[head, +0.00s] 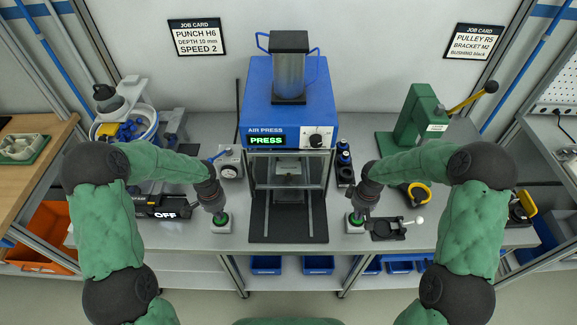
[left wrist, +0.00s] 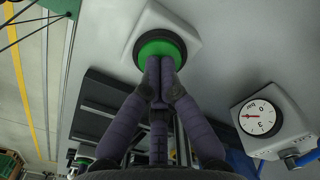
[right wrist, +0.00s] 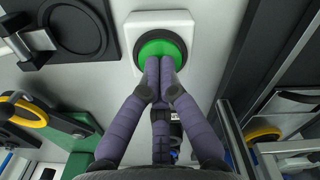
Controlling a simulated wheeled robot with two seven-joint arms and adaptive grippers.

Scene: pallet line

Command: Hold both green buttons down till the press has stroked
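The blue air press (head: 290,100) stands at the middle of the bench, and its display reads PRESS. A green button in a white housing stands on each side of the press's front. My left gripper (head: 219,216) is at the left green button (head: 221,221). In the left wrist view its fingers are together, with the tips at the green cap (left wrist: 160,48). My right gripper (head: 356,216) is at the right green button (head: 354,221). In the right wrist view its shut fingertips are at the green cap (right wrist: 160,48). How far the caps are pressed cannot be told.
A round gauge (left wrist: 258,117) stands beside the left button. A black device reading OFF (head: 165,214) sits left of it. A black fixture (head: 388,229) lies right of the right button. A green hand press (head: 416,118) stands at the back right.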

